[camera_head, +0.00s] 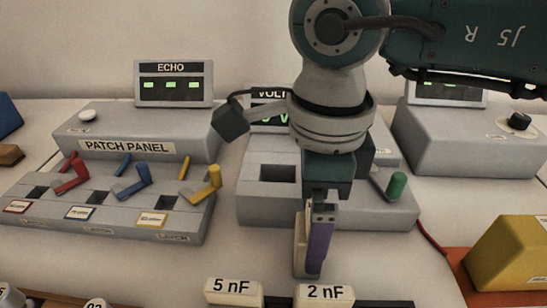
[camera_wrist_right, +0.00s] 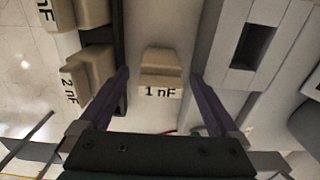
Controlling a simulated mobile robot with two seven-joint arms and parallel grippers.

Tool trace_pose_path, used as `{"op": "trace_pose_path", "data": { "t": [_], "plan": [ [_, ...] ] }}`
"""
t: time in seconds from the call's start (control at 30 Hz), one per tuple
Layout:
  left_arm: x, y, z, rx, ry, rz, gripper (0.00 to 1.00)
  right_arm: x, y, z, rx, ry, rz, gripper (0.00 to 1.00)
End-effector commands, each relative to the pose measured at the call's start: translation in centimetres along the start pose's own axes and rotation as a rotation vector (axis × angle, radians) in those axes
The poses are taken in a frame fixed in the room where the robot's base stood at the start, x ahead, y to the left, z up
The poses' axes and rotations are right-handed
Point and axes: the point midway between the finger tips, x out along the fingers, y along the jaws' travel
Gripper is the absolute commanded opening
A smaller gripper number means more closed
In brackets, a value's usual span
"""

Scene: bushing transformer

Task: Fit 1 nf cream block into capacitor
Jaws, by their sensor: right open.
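The cream block labelled 1 nF (camera_wrist_right: 160,70) shows in the right wrist view, between the two purple fingers of my open right gripper (camera_wrist_right: 160,100), with a gap on either side. In the head view my right gripper (camera_head: 316,245) points down in front of a grey unit (camera_head: 255,205) with a square opening and a green lever. A cream strip shows beside its finger; the rest is hidden. The grey unit with its opening is also at the upper right of the wrist view (camera_wrist_right: 222,60). I cannot read a capacitor label. My left gripper is not in view.
Cream blocks labelled 5 nF (camera_head: 233,287) and 2 nF (camera_head: 324,292) stand at the front edge of the head view, close to my right gripper. A patch panel (camera_head: 120,222) with coloured levers is at left. A yellow block (camera_head: 508,255) sits on an orange surface at right.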

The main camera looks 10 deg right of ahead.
Motion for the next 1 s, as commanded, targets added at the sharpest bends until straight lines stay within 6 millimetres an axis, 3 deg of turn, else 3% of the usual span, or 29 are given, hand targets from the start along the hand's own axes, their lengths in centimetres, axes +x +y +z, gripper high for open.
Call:
{"op": "trace_pose_path", "data": {
  "t": [0.27,1.0],
  "plan": [
    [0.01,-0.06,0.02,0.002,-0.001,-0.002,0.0,0.58,-0.01,0.04,-0.001,-0.001,-0.001,0.97],
    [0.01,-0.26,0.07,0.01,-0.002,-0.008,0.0,0.51,-0.02,0.03,0.0,-0.001,-0.001,0.15]
  ]
}}
